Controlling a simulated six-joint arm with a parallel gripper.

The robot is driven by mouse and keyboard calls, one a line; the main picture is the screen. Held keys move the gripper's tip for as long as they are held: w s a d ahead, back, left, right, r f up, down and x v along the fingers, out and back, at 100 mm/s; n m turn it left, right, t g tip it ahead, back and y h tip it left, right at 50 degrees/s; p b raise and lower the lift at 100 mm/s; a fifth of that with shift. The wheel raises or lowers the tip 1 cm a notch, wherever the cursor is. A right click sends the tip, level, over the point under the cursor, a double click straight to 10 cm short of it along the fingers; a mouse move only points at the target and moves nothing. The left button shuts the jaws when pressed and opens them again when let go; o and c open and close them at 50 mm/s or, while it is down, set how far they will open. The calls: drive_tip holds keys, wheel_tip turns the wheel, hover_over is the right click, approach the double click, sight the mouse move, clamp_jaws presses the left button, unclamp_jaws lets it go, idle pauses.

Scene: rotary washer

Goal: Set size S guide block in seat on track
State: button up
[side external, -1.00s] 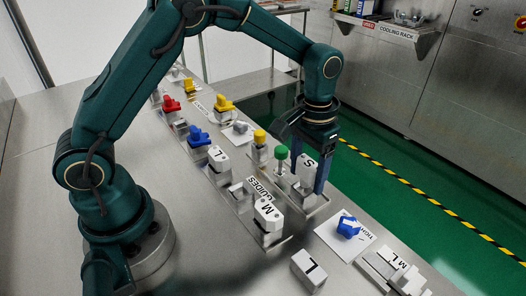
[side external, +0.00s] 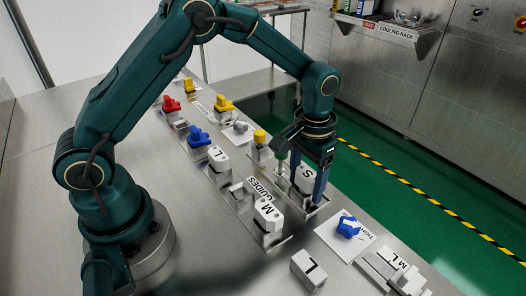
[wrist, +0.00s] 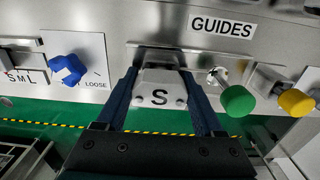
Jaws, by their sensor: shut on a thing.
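The size S guide block (side external: 306,175) is white with a black S. My gripper (side external: 307,190) is shut on it, one finger on each side. In the wrist view the block (wrist: 160,90) sits between my fingers (wrist: 163,95), its far end against or just over a metal seat on the track (wrist: 140,53). The contact between block and seat is hidden. In the side view the block is upright and low over the outer edge of the track, beside the GUIDES label (side external: 258,189).
A green knob (wrist: 237,101) and yellow knob (wrist: 296,102) are close to my right finger. A blue knob (wrist: 66,69) is to the left.

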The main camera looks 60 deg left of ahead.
drive_tip(key=o, duration=1.4)
drive_tip(key=shift+t, duration=0.7)
drive_tip(key=r, duration=0.9)
drive_tip(key=shift+w+a+r, duration=0.15)
drive_tip(key=shift+a+r, duration=0.2)
drive_tip(key=shift+a, duration=0.05)
drive_tip(key=s+a+r+t, duration=0.4)
drive_tip(key=s+r, duration=0.5)
drive_tip(key=s, duration=0.2)
drive_tip(key=s+f, duration=0.4)
drive_tip(key=s, duration=0.2)
drive_tip(key=shift+f, duration=0.2)
